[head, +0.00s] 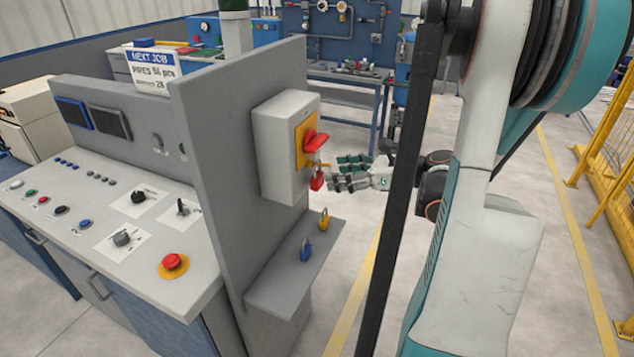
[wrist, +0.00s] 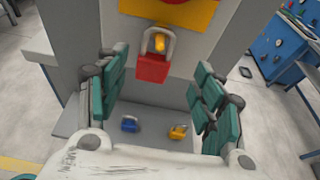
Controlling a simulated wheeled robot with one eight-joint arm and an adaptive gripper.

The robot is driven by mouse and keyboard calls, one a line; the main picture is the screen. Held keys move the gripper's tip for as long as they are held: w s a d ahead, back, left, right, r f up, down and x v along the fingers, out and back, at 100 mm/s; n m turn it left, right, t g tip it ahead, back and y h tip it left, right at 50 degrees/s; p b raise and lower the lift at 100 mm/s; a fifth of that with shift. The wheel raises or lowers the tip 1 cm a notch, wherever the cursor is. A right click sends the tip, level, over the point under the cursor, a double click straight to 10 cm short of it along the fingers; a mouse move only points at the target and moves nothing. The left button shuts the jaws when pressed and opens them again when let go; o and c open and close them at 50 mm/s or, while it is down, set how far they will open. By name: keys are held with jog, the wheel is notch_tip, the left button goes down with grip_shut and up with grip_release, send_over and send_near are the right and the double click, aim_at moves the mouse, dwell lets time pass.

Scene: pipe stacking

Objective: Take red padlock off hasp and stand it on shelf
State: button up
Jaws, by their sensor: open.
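The red padlock (head: 317,181) hangs from the hasp (head: 320,168) under the red switch handle on the grey box. In the wrist view the red padlock (wrist: 153,68) hangs upright with its grey shackle around the yellow hasp (wrist: 160,43). My gripper (head: 335,174) is to the right of the padlock in the head view. In the wrist view my gripper (wrist: 163,92) has its teal fingers spread wide, one on each side of the padlock, with gaps between. The shelf (head: 285,275) is below the box and also shows in the wrist view (wrist: 152,143).
A blue padlock (head: 306,250) and a yellow padlock (head: 323,219) stand on the shelf. The red switch handle (head: 315,141) sits just above the hasp on the box (head: 275,150). The shelf's near end is bare.

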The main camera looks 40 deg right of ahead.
aim_at(322, 177)
jog(key=b+x, duration=0.1)
jog(key=x, duration=0.4)
jog(key=shift+a+f+b, duration=0.3)
jog(key=shift+f+b, duration=0.1)
jog(key=shift+f, duration=0.05)
jog(key=c, duration=1.2)
